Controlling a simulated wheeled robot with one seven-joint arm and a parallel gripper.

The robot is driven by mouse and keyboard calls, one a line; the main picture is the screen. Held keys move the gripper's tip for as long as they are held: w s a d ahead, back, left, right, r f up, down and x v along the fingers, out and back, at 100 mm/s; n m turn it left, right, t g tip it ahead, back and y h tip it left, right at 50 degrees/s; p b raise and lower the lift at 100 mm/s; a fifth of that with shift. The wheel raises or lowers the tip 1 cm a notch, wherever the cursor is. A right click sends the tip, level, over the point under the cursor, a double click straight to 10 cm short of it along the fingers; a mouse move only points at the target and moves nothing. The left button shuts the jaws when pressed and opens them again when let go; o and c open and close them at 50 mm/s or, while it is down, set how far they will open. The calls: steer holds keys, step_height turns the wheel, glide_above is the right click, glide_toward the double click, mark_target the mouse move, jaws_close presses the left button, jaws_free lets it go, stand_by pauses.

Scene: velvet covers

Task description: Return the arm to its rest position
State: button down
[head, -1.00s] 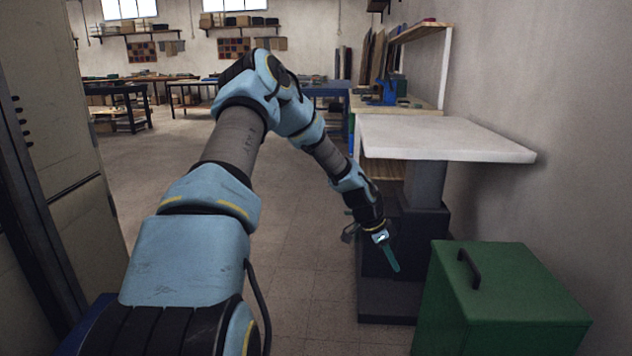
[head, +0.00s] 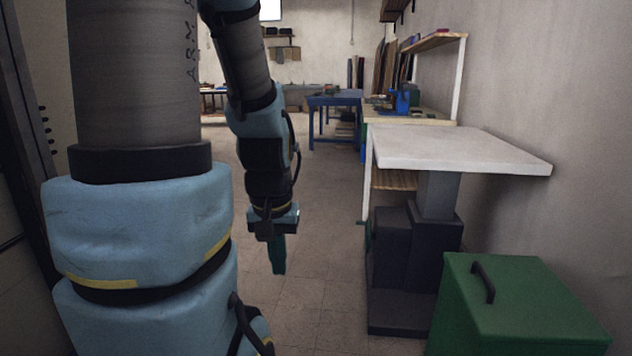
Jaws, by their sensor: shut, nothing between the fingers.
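My gripper (head: 278,254) hangs at the end of my blue and grey arm, left of centre in the head view. Its teal fingers point down and are shut with nothing between them. The arm stands folded, its thick lower part upright at the left and the forearm hanging down in front. The top of the arm is cut off by the upper edge of the picture. The gripper is in free air over the floor, apart from everything else.
A white-topped table (head: 465,148) on a dark pedestal stands right of the gripper. A green box (head: 525,310) with a black handle is in front of it. A blue workbench (head: 335,101) stands farther back. A tall cabinet is close at the left. The floor (head: 325,235) between is clear.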

step_height(320, 180, up, 19)
steer(key=p, duration=1.7)
steer(key=shift+w+p, duration=0.25)
steer(key=shift+p, duration=0.1)
steer(key=shift+d, duration=0.1)
